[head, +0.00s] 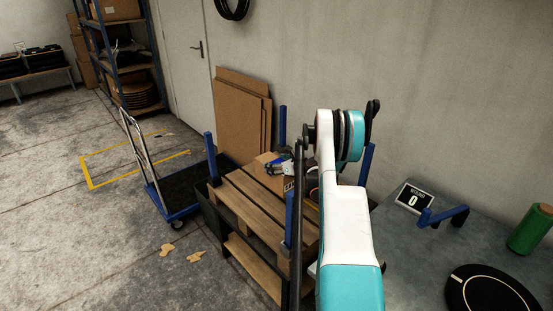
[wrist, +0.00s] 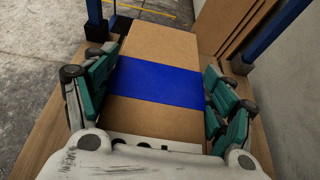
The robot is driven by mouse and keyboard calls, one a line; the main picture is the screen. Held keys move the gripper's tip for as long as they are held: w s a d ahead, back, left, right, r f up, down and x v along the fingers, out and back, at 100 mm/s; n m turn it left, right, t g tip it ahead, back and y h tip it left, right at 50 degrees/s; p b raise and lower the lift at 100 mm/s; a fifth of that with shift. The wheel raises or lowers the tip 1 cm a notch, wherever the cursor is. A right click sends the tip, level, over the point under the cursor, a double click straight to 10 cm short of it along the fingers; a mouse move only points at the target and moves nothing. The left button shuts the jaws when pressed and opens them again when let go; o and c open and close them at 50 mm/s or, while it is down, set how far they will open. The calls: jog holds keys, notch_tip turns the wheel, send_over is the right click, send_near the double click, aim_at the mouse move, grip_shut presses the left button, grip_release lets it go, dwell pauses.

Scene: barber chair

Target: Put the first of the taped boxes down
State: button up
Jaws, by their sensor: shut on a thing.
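A brown cardboard box (wrist: 155,45) with a wide band of blue tape (wrist: 157,82) lies between the fingers of my gripper (wrist: 160,88) in the wrist view. The fingers press on its two long sides, at the tape. A white label with dark marks shows at its near end, partly hidden by my gripper. In the head view my gripper (head: 281,167) and the box (head: 267,158) are over the far end of a slatted wooden stand (head: 245,196), largely hidden by my arm. I cannot tell whether the box touches the slats.
Blue posts (head: 210,146) rise at the stand's corners. Flat cardboard sheets (head: 242,115) lean on the wall behind. A blue trolley (head: 180,211) stands to the left. A grey table (head: 400,240) with a counter sign (head: 414,198) is at right. Bare slats show nearer.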

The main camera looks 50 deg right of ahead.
aim_at(291, 179)
jog(key=shift+f+b, duration=1.15)
jog(key=shift+f, duration=2.35)
jog(key=o, duration=2.1)
jog(key=shift+f, duration=0.1)
jog(key=shift+c, duration=0.2)
jog(key=shift+s+r, duration=0.25)
jog(key=shift+s, duration=0.1)
jog(key=p+v, duration=0.4)
jog(key=v, duration=0.7)
jog(key=shift+s+a, duration=0.1)
jog(key=shift+a, duration=0.1)
jog(key=shift+r, duration=0.1)
